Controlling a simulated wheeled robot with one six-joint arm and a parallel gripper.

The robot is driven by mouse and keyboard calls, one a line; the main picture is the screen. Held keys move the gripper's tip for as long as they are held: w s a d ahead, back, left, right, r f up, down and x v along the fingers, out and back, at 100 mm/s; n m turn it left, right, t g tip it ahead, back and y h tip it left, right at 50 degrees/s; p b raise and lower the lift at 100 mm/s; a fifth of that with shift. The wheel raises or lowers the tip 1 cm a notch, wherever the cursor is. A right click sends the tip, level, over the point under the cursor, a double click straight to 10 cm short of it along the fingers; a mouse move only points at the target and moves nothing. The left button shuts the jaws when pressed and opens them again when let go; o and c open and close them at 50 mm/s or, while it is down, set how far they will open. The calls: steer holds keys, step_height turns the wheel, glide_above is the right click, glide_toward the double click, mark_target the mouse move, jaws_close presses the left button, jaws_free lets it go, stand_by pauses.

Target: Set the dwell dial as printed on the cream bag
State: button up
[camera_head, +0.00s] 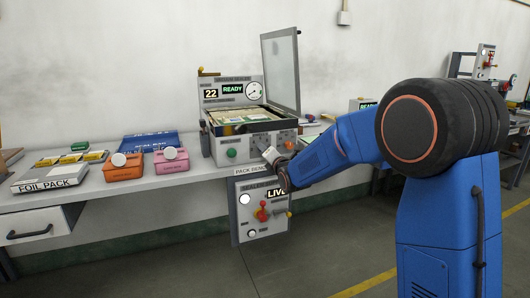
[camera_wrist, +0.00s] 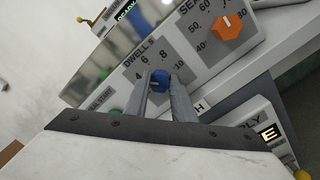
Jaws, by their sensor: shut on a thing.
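The blue dwell dial (camera_wrist: 159,80) shows in the wrist view, under the label "DWELL S" with the printed marks 4, 6, 8 and 10. My gripper (camera_wrist: 160,90) is shut on this dial, one finger on each side. The dial's pale mark seems to face up toward the numbers, but I cannot tell exactly which one. In the head view my gripper (camera_head: 272,157) is at the front panel of the vacuum sealer (camera_head: 205,142). A cream packet (camera_head: 242,115) lies in the sealer's open chamber; its print is too small to read.
An orange dial (camera_wrist: 229,25) sits beside the dwell dial. The sealer's lid (camera_head: 283,72) stands open. Below hangs a panel (camera_head: 245,190) with a red handle. Orange (camera_head: 123,170) and pink boxes (camera_head: 171,163) and a foil pack (camera_head: 45,180) stand on the bench at left.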

steer(key=shift+f+n, duration=0.15)
steer(key=shift+n, duration=0.65)
steer(key=o, duration=1.1)
steer(key=shift+c, duration=0.2)
steer(key=shift+s, duration=0.15)
steer(key=v, duration=1.7)
steer(key=shift+s+d, duration=0.1)
steer(key=shift+s, duration=0.05)
